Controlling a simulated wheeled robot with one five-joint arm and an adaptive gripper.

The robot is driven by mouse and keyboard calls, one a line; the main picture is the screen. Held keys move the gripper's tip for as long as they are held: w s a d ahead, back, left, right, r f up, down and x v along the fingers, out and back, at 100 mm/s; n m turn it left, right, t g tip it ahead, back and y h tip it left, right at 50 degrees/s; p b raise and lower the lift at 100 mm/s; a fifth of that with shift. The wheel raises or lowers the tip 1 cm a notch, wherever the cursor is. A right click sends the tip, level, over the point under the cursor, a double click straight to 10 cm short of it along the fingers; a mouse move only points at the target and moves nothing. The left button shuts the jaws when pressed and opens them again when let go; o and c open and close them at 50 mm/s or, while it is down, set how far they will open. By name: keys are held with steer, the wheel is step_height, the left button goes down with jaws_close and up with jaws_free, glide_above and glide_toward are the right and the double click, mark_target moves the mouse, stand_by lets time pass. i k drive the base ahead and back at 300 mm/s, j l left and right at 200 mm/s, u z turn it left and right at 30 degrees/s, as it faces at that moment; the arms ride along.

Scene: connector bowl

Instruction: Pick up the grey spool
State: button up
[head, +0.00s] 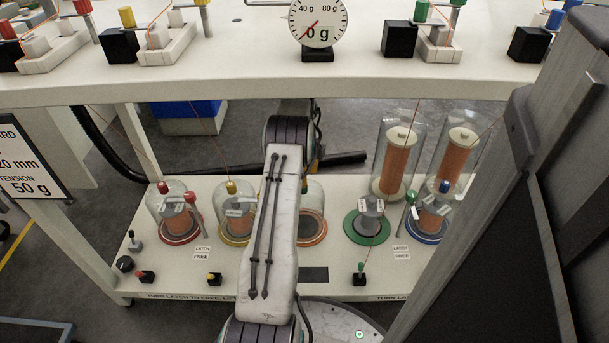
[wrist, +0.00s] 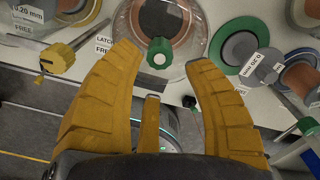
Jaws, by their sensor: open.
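The grey spool (head: 371,209) sits upright on a green ring (head: 354,237) on the lower shelf, right of my arm in the head view. In the wrist view the grey spool (wrist: 264,66), with a white label, lies to the right of my right fingertip, apart from it. A green knob (wrist: 160,53) on a clear dome shows between the fingertips. My arm hides the gripper in the head view.
Clear domes with a red knob (head: 163,187) and a yellow knob (head: 231,187) stand to the left. A blue-knobbed dome (head: 445,187) and a tall glass cylinder (head: 395,155) stand near the spool. A green lever (head: 410,198) rises beside it. The upper shelf (head: 250,88) overhangs.

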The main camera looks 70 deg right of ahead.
mark_target(370, 207)
steer(key=k+j, duration=0.1)
steer(key=j, duration=0.35)
steer(key=k+j, duration=0.1)
steer(key=j, duration=0.4)
steer(key=k+j, duration=0.1)
steer(key=j, duration=0.35)
